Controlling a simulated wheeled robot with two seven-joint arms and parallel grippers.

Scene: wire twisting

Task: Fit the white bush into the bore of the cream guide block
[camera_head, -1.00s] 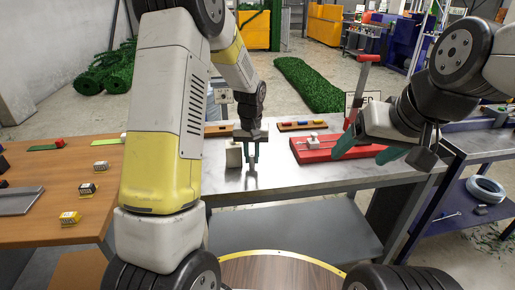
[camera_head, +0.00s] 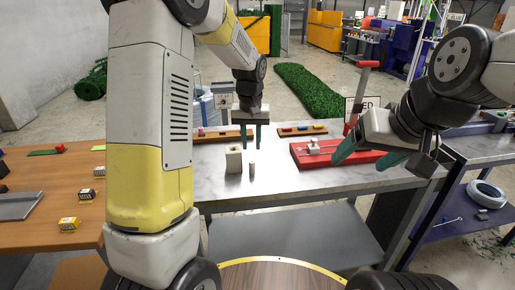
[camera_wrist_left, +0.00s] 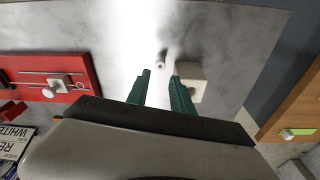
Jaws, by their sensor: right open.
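The white bush (camera_head: 252,169), a small pale cylinder, stands upright on the metal table, apart from and just right of the cream guide block (camera_head: 233,160). In the left wrist view the bush (camera_wrist_left: 161,60) shows ahead of the fingertips, with the block (camera_wrist_left: 191,82) beside it, partly behind one finger. My left gripper (camera_head: 251,144) is open and empty, raised above and behind the bush; its two green fingers also show apart in the left wrist view (camera_wrist_left: 160,76). My right gripper (camera_head: 364,160) is open and empty near the red fixture at the right.
A red fixture (camera_head: 305,161) with a grey clamp part lies on the table's right side. Wooden strips with coloured pieces (camera_head: 302,130) lie along the back edge. The table front is clear. A wooden table (camera_head: 40,233) with small yellow-black blocks stands at the left.

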